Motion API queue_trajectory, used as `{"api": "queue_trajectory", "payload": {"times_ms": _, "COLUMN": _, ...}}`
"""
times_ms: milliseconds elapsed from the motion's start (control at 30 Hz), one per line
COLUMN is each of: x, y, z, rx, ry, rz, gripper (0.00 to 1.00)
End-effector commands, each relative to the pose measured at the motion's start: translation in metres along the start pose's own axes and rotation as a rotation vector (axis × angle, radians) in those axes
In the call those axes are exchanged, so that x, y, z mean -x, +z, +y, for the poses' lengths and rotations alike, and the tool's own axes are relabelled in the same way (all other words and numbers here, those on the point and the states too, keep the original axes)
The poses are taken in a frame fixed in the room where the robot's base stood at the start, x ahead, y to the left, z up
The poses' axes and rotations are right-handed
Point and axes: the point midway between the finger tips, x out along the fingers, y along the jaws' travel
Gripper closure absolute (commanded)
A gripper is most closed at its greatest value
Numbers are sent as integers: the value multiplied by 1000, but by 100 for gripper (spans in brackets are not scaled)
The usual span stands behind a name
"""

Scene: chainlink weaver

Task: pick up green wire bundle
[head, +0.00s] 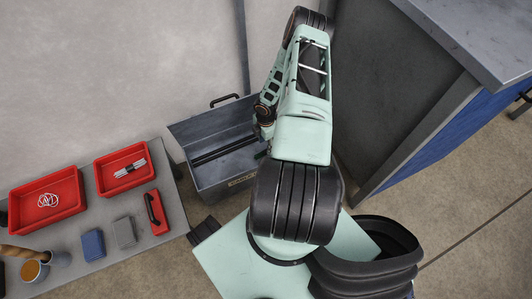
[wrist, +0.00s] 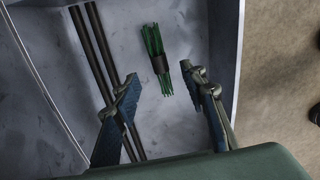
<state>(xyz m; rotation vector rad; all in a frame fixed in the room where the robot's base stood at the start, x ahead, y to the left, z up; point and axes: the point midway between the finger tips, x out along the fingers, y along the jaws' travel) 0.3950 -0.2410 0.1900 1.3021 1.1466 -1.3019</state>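The green wire bundle (wrist: 157,60) lies on the floor of a grey metal bin in the wrist view, held together by a dark band around its middle. My gripper (wrist: 165,90) is open above the bin, with one finger on each side of the picture. The bundle lies beyond the fingertips, between their lines, and nothing is between the fingers. In the head view the grey bin (head: 185,131) stands on the floor beside the bench; my arm reaches over it and the bundle cannot be made out clearly there.
Two dark rods (wrist: 92,58) lie in the bin left of the bundle, close to the left finger. A bench (head: 88,270) at left holds red trays (head: 78,205), boxes and cups. A grey cabinet (head: 400,110) stands at right.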

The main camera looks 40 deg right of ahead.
Motion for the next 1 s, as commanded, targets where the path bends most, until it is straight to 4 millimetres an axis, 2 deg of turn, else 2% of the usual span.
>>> {"api": "queue_trajectory", "payload": {"times_ms": 400, "x": -50, "y": 0, "z": 1, "rx": -4, "ry": 1, "rz": 1, "gripper": 61}}
{"api": "queue_trajectory", "payload": {"times_ms": 667, "x": -51, "y": 0, "z": 0, "rx": -2, "ry": 1, "rz": -1, "gripper": 62}}
{"api": "queue_trajectory", "payload": {"times_ms": 1000, "x": -51, "y": 1, "z": 0, "rx": -2, "ry": 1, "rz": -1, "gripper": 99}}
